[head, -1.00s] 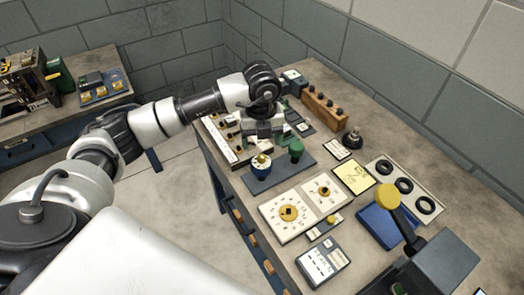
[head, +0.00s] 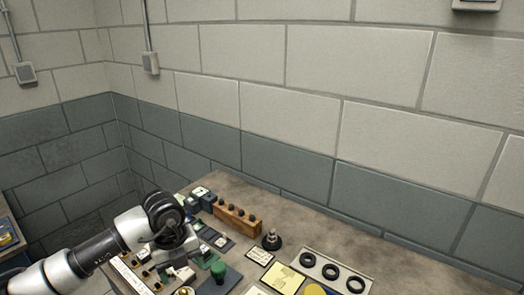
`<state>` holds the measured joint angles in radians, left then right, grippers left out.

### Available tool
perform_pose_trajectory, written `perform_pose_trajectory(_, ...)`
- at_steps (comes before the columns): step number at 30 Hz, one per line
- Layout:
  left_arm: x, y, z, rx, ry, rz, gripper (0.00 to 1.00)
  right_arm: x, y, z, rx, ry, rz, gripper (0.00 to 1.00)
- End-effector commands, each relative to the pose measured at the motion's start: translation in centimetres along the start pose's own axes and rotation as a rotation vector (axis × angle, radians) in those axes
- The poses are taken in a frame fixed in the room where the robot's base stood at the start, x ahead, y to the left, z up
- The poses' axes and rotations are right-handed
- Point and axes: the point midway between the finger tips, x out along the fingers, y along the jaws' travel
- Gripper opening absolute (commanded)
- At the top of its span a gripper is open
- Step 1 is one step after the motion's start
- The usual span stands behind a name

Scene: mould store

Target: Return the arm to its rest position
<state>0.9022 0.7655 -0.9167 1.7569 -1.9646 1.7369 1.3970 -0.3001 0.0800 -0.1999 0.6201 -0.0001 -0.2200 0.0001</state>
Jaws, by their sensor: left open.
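My left arm comes in from the lower left in the head view and reaches over the workbench (head: 375,259). My left gripper (head: 177,262) is open and points down over the cluttered left part of the bench, beside a dark plate with a green knob (head: 218,269). No held object shows between its fingers. The fingertips are small and partly lost against the parts behind them, so I cannot tell whether they touch anything. My right arm and gripper are out of view.
A wooden block with several black pegs (head: 236,219), a black knob (head: 271,240), a yellow card (head: 283,279) and a panel with three black rings (head: 317,262) lie right of the gripper. A block wall (head: 290,155) stands behind the bench. Bare bench top lies along the back.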

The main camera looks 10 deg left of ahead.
Motion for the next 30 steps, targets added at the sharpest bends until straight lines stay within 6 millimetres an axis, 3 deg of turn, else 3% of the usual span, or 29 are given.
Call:
perform_pose_trajectory(4,1.5,-4.1,-4.8,0.124,0.148,-0.239,0.74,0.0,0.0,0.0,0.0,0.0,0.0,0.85)
perform_pose_trajectory(7,1.4,-7.7,-9.3,0.204,0.282,-0.499,0.74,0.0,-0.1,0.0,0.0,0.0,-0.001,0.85)
perform_pose_trajectory(12,-2.0,-12.1,-15.2,0.218,0.468,-0.96,0.74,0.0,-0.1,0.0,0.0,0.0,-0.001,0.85)
perform_pose_trajectory(15,-4.9,-13.6,-17.0,0.147,0.543,-1.222,0.74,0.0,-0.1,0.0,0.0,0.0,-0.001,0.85)
perform_pose_trajectory(19,-8.5,-14.1,-17.2,-0.032,0.593,-1.532,0.74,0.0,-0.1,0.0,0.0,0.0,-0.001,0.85)
perform_pose_trajectory(23,-11.0,-13.3,-15.4,-0.306,0.59,-1.78,0.74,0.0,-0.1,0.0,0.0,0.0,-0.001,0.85)
perform_pose_trajectory(27,-11.3,-10.9,-12.1,-0.684,0.526,-1.938,0.74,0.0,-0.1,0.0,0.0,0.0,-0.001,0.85)
perform_pose_trajectory(30,-9.9,-8.6,-9.8,-0.986,0.451,-1.964,0.74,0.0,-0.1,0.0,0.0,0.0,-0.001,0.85)
